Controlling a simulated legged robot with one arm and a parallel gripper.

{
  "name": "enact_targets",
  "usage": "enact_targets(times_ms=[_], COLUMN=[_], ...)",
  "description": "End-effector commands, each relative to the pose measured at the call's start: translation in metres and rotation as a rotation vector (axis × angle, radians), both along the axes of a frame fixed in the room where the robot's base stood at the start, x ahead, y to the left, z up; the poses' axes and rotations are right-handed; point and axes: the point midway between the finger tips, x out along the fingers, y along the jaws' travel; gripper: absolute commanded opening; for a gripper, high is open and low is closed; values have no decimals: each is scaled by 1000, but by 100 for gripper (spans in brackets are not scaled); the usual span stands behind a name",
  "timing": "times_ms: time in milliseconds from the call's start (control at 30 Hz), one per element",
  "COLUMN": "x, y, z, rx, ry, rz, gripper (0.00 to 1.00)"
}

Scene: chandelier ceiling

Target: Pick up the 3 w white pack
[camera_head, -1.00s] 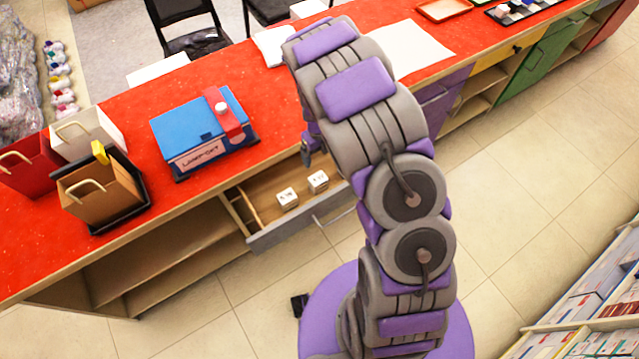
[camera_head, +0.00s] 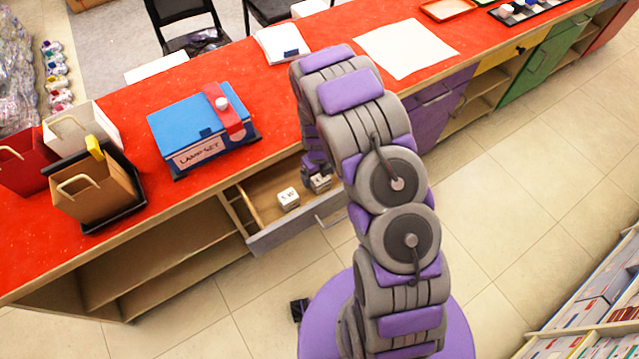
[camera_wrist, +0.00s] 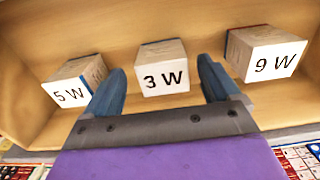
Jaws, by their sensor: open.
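The white pack marked 3 W (camera_wrist: 164,75) sits in the wrist view between the two fingers of my open gripper (camera_wrist: 162,72), with its label facing the camera. The fingertips flank it and I cannot tell whether they touch it. A pack marked 5 W (camera_wrist: 75,82) stands left of it and a pack marked 9 W (camera_wrist: 266,55) right of it. In the head view my gripper (camera_head: 318,167) is over the open drawer (camera_head: 280,238), where two white packs show, one (camera_head: 288,199) clear and one (camera_head: 320,183) partly covered. Their labels are too small to read surely.
The red counter (camera_head: 270,95) above the drawer holds a blue lamp set box (camera_head: 195,125) and several bags, including a brown one (camera_head: 95,195). The drawer's wooden walls lie close around the packs. A stocked shelf (camera_head: 590,300) stands at the lower right.

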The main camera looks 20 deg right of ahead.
Motion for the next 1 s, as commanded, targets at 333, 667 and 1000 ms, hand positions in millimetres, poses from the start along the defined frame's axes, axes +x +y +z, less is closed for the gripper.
enact_targets(times_ms=[333, 667, 1000], x=[0, 0, 0], y=[-1, 0, 0], z=[1, 1, 2], rx=[1, 1, 1], ry=[1, 1, 1], rz=[0, 0, 0], gripper=[68, 37, 28])
